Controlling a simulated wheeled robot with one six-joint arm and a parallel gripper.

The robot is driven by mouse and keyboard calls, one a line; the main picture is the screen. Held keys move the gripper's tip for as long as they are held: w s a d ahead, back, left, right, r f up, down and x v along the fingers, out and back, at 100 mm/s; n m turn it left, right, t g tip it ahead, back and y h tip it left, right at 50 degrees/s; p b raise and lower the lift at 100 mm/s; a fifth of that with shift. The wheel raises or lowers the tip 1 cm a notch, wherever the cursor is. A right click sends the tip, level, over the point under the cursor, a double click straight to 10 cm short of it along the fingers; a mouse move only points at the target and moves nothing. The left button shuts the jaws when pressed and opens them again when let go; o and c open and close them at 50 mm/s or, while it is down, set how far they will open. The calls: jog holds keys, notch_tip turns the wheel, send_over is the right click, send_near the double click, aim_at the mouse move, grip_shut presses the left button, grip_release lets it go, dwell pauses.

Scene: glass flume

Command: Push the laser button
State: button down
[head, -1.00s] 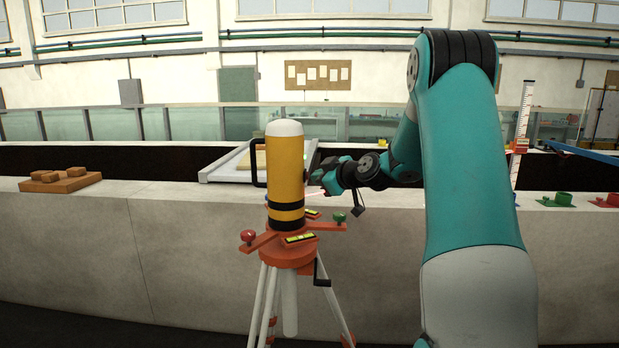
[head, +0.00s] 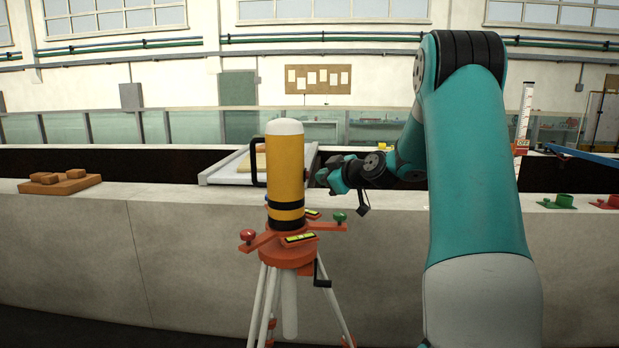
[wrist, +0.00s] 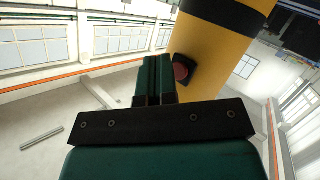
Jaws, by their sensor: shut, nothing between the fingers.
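The laser (head: 285,170) is a yellow cylinder with a white cap, black bands and a black handle on its left, standing upright on an orange tripod head (head: 287,254). Its round red button (wrist: 181,70), in a black housing, shows in the wrist view on the yellow body; in the head view I cannot see it. My gripper (head: 322,176) is shut and empty, just right of the laser's body. In the wrist view its closed fingers (wrist: 156,62) lie just left of the button; I cannot tell whether they touch it.
The tripod head carries a red knob (head: 247,236), a green knob (head: 339,218) and yellow levels. Behind runs a concrete wall (head: 180,250) with wooden blocks (head: 60,182) on top at left. A white measuring staff (head: 525,110) stands at right.

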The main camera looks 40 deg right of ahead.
jog(key=s+d+b, duration=0.3)
jog(key=shift+s+f, duration=0.15)
jog(key=shift+s, duration=0.05)
jog(key=shift+s+d, duration=0.4)
jog(key=shift+s, duration=0.1)
